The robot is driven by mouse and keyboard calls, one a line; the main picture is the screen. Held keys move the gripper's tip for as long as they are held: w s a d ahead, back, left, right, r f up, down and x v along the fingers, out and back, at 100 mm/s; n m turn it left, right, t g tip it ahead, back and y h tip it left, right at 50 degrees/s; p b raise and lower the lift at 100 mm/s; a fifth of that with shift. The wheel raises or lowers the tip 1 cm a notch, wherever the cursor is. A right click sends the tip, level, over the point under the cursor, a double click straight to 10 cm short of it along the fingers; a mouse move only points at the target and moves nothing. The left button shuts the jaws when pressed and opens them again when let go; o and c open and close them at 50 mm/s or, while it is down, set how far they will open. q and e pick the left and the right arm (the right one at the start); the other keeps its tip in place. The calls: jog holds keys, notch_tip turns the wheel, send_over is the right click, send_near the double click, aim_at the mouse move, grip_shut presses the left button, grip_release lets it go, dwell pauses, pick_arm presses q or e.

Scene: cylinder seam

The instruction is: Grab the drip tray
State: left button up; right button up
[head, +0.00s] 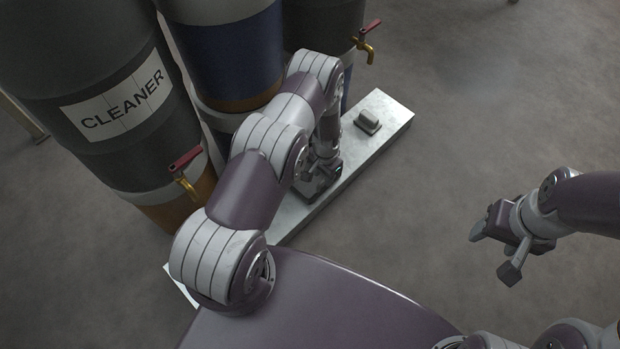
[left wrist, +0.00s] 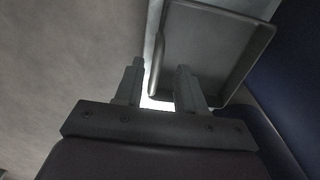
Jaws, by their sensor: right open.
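The drip tray (left wrist: 215,50) shows in the left wrist view as a shallow grey tray with a raised rim, at the upper right. My left gripper (left wrist: 159,68) is open there, its two fingers apart. The tray's left wall lies between the fingertips in the picture, with gaps visible; contact cannot be told. In the head view my left gripper (head: 318,186) is low over the pale bench beside the barrels, and my arm mostly hides the tray. My right gripper (head: 496,246) is open and empty over the floor at the right.
A long pale metal bench (head: 386,112) runs diagonally below the barrels, with a small grey block (head: 367,122) near its far end. A dark barrel labelled CLEANER (head: 120,100) has a red-handled tap (head: 186,172). Another tap (head: 367,42) sticks out farther back. The floor at right is clear.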

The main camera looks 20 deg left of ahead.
aim_at(309, 192)
pick_arm(q)
jog(key=f+b, duration=0.1)
jog(key=f, duration=0.1)
jog(key=f+b, duration=0.1)
jog(key=f, duration=0.1)
jog(key=f+b, duration=0.1)
jog(key=b, duration=0.1)
jog(key=shift+w+d+f, duration=0.2)
jog(key=shift+d+f, duration=0.15)
jog(key=shift+f, duration=0.05)
jog(key=shift+r, duration=0.2)
jog(key=shift+c, duration=0.3)
grip_shut()
